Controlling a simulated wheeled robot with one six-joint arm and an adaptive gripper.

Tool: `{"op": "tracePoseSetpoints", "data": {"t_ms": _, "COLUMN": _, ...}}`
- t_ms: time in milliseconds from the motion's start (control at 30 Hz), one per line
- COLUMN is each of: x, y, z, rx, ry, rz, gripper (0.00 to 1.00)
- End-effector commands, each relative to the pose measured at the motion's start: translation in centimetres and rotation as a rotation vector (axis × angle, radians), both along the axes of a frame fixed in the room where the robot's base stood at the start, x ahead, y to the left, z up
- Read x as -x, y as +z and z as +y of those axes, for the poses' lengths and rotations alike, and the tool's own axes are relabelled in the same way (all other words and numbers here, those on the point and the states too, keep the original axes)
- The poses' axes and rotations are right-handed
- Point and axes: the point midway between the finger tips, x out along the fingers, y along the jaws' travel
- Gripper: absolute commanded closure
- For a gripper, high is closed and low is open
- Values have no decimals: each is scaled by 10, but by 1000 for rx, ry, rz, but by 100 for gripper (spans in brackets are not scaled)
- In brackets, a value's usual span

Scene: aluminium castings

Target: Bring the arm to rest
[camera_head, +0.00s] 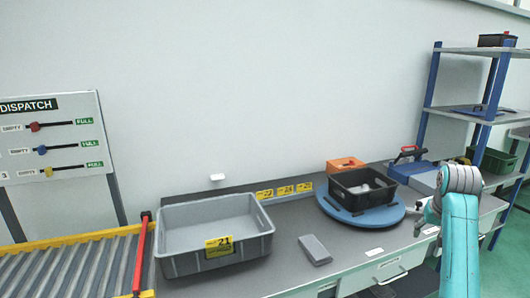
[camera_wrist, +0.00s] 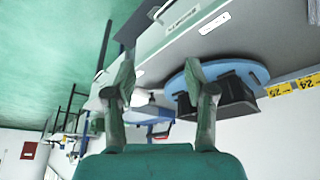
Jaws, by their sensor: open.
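My arm (camera_head: 459,235) rises at the right of the head view, in teal and white, in front of the bench's right end. My gripper (camera_head: 421,218) is partly hidden there by the wrist and points left, near the right edge of the blue turntable (camera_head: 334,211). In the wrist view my gripper (camera_wrist: 160,80) has its two fingers spread apart, with nothing between them. The bench is seen upside down past the fingers. A black bin (camera_head: 366,202) stands on the turntable and holds some light-coloured pieces.
A grey bin (camera_head: 175,264) marked 21 stands on the bench (camera_head: 290,245), with a grey block (camera_head: 315,249) beside it. An orange bin (camera_head: 345,165) is behind the turntable. A roller conveyor (camera_head: 60,272) lies left. A blue-posted shelf (camera_head: 475,115) stands right.

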Motion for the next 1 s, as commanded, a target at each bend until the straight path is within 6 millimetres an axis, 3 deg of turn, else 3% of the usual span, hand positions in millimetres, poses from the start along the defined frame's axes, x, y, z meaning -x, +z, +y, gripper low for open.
{"op": "tracePoseSetpoints", "data": {"t_ms": 333, "x": 1, "y": -42, "z": 12, "rx": 11, "ry": 17, "rz": -25, "gripper": 45}}
{"op": "tracePoseSetpoints", "data": {"t_ms": 567, "x": 6, "y": -86, "z": 26, "rx": 24, "ry": 37, "rz": -57, "gripper": 45}}
{"op": "tracePoseSetpoints", "data": {"t_ms": 767, "x": 19, "y": -145, "z": 48, "rx": 41, "ry": 64, "rz": -101, "gripper": 45}}
{"op": "tracePoseSetpoints", "data": {"t_ms": 1000, "x": 55, "y": -227, "z": 85, "rx": 70, "ry": 107, "rz": -182, "gripper": 45}}
